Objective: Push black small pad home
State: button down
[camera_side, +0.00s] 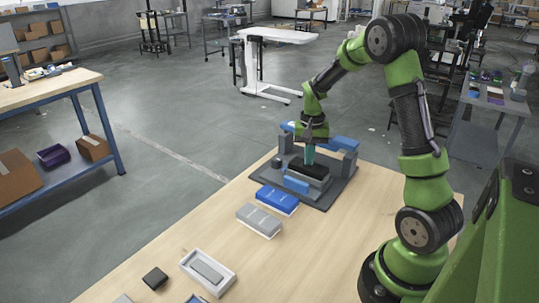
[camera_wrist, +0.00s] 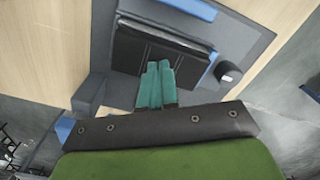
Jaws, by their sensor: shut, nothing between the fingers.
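A black pad (camera_side: 308,168) lies on top of a light grey block within the dark grey fixture (camera_side: 335,190). The pad also shows in the wrist view (camera_wrist: 150,50) as a dark slab with a raised near edge. My gripper (camera_side: 309,160) points down with its teal fingers together and empty. In the wrist view its fingertips (camera_wrist: 158,66) reach the pad's near edge and overlap it. I cannot tell whether they touch it. A smaller black block (camera_side: 155,278) lies loose on the table, far from my gripper.
Blue blocks (camera_side: 296,185) and grey uprights (camera_side: 350,165) stand around the pad on the fixture. A round dark knob (camera_wrist: 229,72) sits beside it. A blue-topped block (camera_side: 277,200), a grey-topped block (camera_side: 259,220) and a white tray (camera_side: 208,271) lie on the wooden table.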

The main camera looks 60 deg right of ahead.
jog(key=shift+r, duration=0.1)
notch_tip(320, 180, up, 8)
jog(key=shift+r, duration=0.2)
dwell(0.6)
dwell(0.3)
jog(key=s+a+r+n+t, duration=0.2)
jog(key=s+a, duration=0.1)
jog(key=a, duration=0.5)
jog(key=s+a+r+n+t+y, duration=0.1)
jog(key=s+a+r+n+t, duration=0.1)
jog(key=a, duration=0.6)
jog(key=s+a+r+n+t, duration=0.3)
jog(key=s+a, duration=0.2)
jog(key=a, duration=0.3)
jog(key=shift+s+r+n+y, duration=0.25)
jog(key=shift+s+n+y, duration=0.05)
jog(key=shift+s+y, duration=0.1)
jog(key=shift+a, duration=0.1)
